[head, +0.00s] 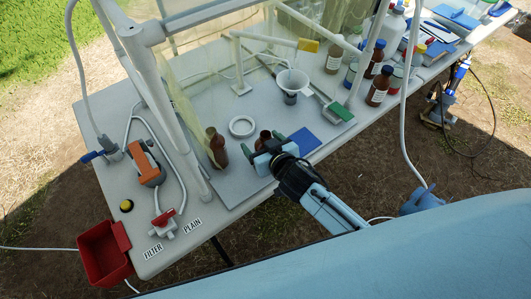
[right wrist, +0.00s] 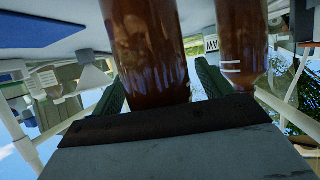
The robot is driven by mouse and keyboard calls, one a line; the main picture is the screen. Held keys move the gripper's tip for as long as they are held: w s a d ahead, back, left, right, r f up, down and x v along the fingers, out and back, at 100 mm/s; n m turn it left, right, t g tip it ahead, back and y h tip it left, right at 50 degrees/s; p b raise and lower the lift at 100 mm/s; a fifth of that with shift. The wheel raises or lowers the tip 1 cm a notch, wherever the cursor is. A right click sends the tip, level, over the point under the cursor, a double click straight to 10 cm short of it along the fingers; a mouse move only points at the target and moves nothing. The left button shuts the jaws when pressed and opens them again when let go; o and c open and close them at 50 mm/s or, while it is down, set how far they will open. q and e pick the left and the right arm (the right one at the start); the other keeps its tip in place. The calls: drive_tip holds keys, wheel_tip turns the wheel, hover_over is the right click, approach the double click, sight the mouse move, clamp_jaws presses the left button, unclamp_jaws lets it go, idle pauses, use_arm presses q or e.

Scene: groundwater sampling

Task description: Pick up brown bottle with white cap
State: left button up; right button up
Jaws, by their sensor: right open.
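My right gripper (head: 264,143) is open, low over the table, with its green fingertips on either side of an uncapped-looking brown bottle (head: 262,136). In the right wrist view a large brown bottle (right wrist: 155,50) stands between the green fingers (right wrist: 165,90). I cannot tell whether they touch it. A second brown bottle (head: 216,150) stands to the left of the gripper; a brown bottle with white lines (right wrist: 241,45) shows beside the right finger in the wrist view. A brown bottle with a pale cap and white label (head: 333,60) stands at the back. My left gripper is not in view.
A white ring (head: 242,126) lies behind the gripper, and a blue pad (head: 305,139) is to its right. A funnel (head: 293,81) and labelled bottles (head: 377,88) stand farther back. White frame posts (head: 180,130) cross the table. A red bin (head: 103,250) is at the left.

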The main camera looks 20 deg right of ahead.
drive_tip(key=c, duration=1.3)
drive_tip(key=shift+o, duration=0.2)
drive_tip(key=shift+r, duration=0.1)
